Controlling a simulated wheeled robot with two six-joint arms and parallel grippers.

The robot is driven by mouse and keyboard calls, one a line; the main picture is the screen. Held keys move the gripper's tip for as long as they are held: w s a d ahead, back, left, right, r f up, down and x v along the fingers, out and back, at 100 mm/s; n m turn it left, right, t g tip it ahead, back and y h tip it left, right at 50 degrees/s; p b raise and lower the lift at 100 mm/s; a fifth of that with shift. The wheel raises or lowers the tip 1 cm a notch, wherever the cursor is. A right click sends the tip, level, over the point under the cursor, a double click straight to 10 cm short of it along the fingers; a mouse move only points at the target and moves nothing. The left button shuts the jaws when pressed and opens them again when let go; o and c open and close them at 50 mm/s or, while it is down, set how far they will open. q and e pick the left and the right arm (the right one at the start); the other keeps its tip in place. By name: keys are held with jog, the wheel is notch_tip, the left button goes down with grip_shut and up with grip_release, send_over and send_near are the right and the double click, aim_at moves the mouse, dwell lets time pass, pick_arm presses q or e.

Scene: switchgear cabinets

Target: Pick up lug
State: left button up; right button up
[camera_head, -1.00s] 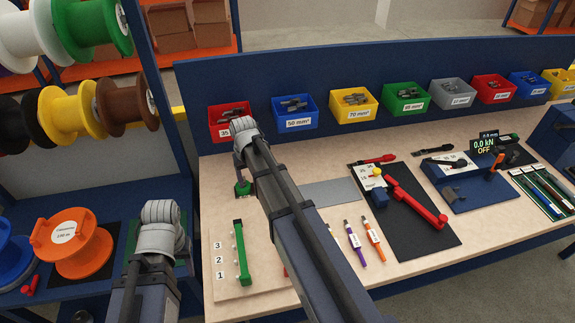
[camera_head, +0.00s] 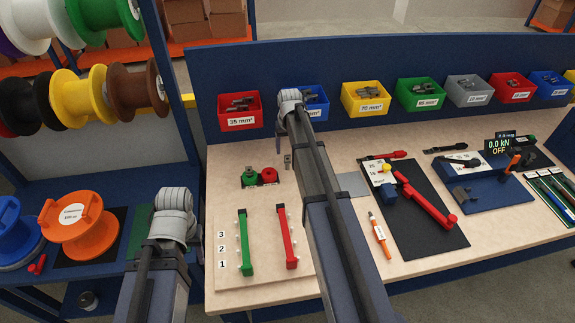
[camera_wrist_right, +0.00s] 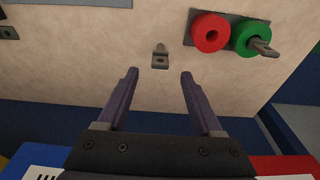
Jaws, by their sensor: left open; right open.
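A small grey metal lug with a hole (camera_wrist_right: 160,57) lies on the light bench top in the right wrist view. It is just beyond the two fingertips, roughly centred between them. My right gripper (camera_wrist_right: 159,76) is open and empty. A small grey lug also shows in the head view (camera_head: 287,161), close to my right forearm. The right fingers are hidden behind the wrist there. My left arm is at the lower left in the head view; its fingers are not visible.
A green ring (camera_wrist_right: 245,38) with a metal piece through it and a red ring (camera_wrist_right: 210,32) sit beside the lug. Labelled bins, including a red 35 mm² bin (camera_head: 240,111) and a blue bin (camera_head: 314,108), line the back panel.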

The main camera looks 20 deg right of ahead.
aim_at(287, 156)
jog(key=shift+f, duration=0.1)
jog(key=f+b, duration=0.5)
jog(key=shift+w+d, duration=0.1)
jog(key=shift+w, duration=0.25)
jog(key=shift+r, duration=0.1)
grip_shut()
